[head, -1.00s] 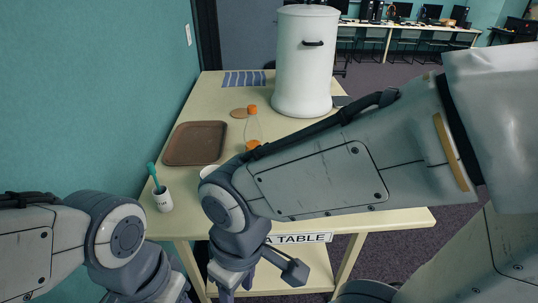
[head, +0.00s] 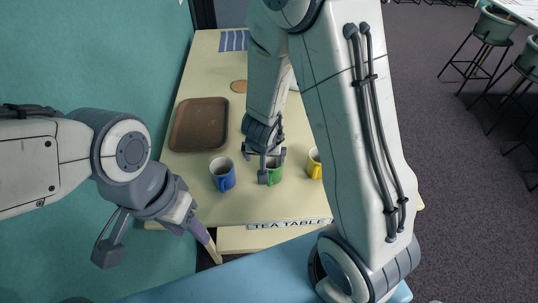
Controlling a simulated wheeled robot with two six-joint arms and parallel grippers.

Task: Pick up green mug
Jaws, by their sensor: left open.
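The green mug (head: 275,174) stands near the front of the tea table (head: 270,209), partly hidden by my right gripper (head: 266,165). That gripper points down at the mug, its fingers overlapping the mug's rim area. I cannot tell whether they grip it. My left gripper (head: 155,240) is open and empty, low at the table's front left corner, apart from the mug.
A blue mug (head: 223,174) stands left of the green mug and a yellow mug (head: 314,163) right of it, partly behind my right arm. A brown tray (head: 200,125) lies behind the blue mug. A round coaster (head: 239,86) and striped mat (head: 233,41) lie farther back.

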